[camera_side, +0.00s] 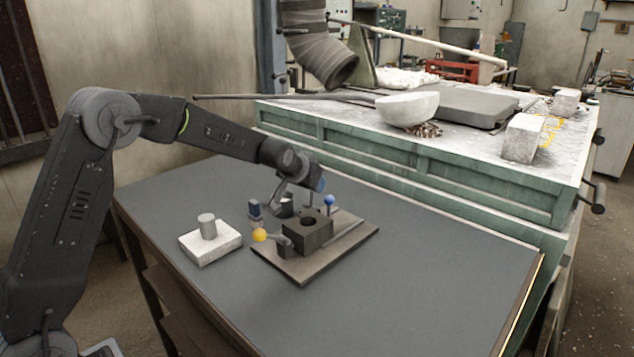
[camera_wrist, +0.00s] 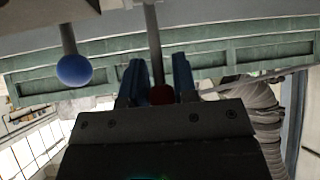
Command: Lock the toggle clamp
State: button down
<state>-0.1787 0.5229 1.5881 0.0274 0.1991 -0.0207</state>
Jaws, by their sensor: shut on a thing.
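My gripper (camera_side: 320,185) reaches over the back of the fixture plate (camera_side: 301,270) in the side view. In the wrist view its blue fingers (camera_wrist: 159,72) are shut on a red knob (camera_wrist: 160,95) at the end of a thin rod. This looks like the toggle clamp's handle; the arm hides the red knob in the side view. A dark block (camera_side: 315,236) with a round hole stands on the plate. A blue ball knob (camera_side: 329,200) on an upright rod stands just beyond it, and shows left of the fingers in the wrist view (camera_wrist: 73,70).
A yellow ball knob (camera_side: 259,235) sits at the fixture's left. A white block (camera_side: 214,254) with a grey cylinder (camera_side: 207,226) is left of it. A small dark-blue item (camera_side: 255,210) stands behind. The grey table (camera_side: 430,285) is clear at right; a green bench (camera_side: 420,162) rises behind.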

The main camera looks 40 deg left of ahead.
jog(key=shift+s+a+t, duration=0.1)
jog(key=shift+s+t, duration=0.35)
jog(key=shift+t, duration=0.25)
jog(key=shift+s+f+t, duration=0.2)
jog(key=shift+s+t, duration=0.35)
jog(key=shift+t, duration=0.25)
jog(key=shift+s+f+t, duration=0.1)
jog(key=shift+s+t, duration=0.35)
jog(key=shift+t, duration=0.35)
jog(key=shift+n, duration=0.3)
jog(key=c, duration=1)
grip_release()
jog(key=shift+o, duration=0.2)
jog(key=shift+s, duration=0.1)
